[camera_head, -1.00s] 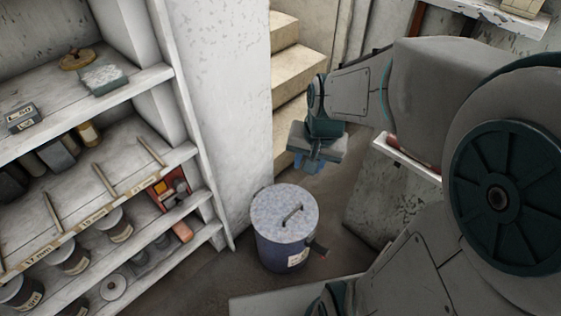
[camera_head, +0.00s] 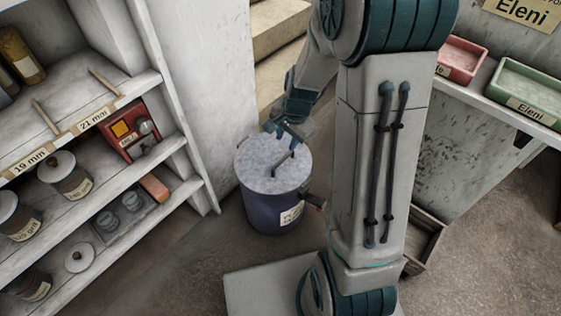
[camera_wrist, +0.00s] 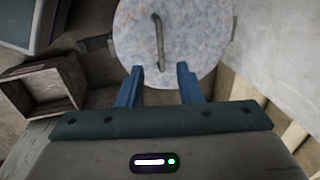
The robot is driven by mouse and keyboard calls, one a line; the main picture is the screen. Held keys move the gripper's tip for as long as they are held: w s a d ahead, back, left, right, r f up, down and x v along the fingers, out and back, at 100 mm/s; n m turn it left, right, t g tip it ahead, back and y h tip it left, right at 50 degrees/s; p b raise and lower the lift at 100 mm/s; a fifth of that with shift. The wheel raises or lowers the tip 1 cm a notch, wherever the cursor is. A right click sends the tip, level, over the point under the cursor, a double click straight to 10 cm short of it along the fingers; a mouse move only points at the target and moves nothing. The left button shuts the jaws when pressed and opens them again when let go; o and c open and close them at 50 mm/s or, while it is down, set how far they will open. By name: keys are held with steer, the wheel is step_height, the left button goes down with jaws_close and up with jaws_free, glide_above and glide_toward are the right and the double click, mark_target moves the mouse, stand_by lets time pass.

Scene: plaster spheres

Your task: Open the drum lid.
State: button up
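The drum (camera_head: 268,207) is a dark blue cylinder with a pale label, standing upright on the floor. Its speckled pale lid (camera_head: 258,170) lies flat on top, with a bar handle (camera_head: 283,164) standing up from it. In the wrist view the round lid (camera_wrist: 195,50) fills the top middle, with the handle (camera_wrist: 158,42) running nearly upright in the picture. My gripper (camera_head: 279,135) is over the back edge of the lid. In the wrist view my gripper (camera_wrist: 158,80) has its two blue fingers apart, with the handle's near end beyond and between them, not held.
Shelves with jars (camera_head: 66,172) and a red box (camera_head: 131,127) stand left of the drum. A wooden crate (camera_wrist: 42,85) shows in the wrist view. A bench with a red tray (camera_head: 461,58) and a green tray (camera_head: 523,92) is at right. Floor in front is partly clear.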

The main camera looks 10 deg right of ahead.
mark_target(280, 162)
steer(key=f+b, duration=0.1)
steer(key=f, duration=0.2)
steer(key=w+a+f+b, duration=0.1)
steer(key=f+b, duration=0.1)
steer(key=f, duration=0.2)
steer(key=w+f+b, duration=0.1)
steer(key=f, duration=0.3)
steer(key=shift+a+f, duration=0.15)
steer(key=shift+f, duration=0.1)
steer(key=shift+c, duration=0.3)
jaws_close()
